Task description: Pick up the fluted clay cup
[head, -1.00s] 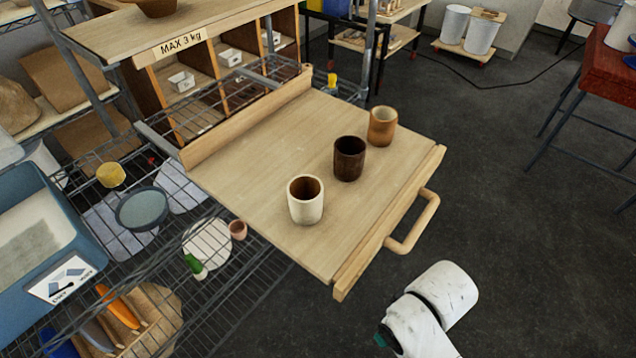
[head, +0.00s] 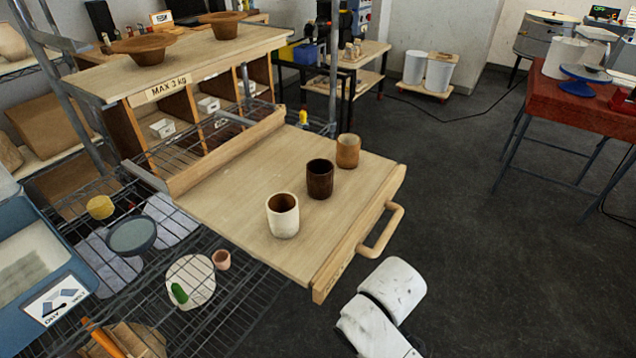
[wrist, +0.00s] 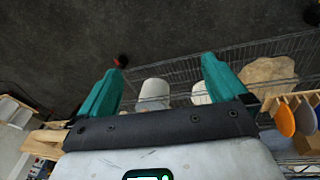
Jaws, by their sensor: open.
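Three cups stand upright in a slanting row on a pull-out wooden board (head: 225,200) in the head view: a cream cup (head: 283,222) with a brown inside nearest, a dark brown cup (head: 320,182) in the middle, and an orange-tan cup (head: 347,153) farthest. At this size I cannot tell which one is fluted. In the wrist view my gripper (wrist: 162,65) has two teal fingers spread wide, with nothing held between them. Two pale objects (wrist: 153,94) show beyond the fingers, too unclear to name. In the head view only my white arm shows, right of the board's front edge.
The board has a wooden handle (head: 382,230) at its front and a raised back strip. A shelf unit (head: 160,92) marked MAX 3 kg, with bowls on top, stands behind. A wire rack (head: 225,300) with a small terracotta cup (head: 221,260) lies left and below.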

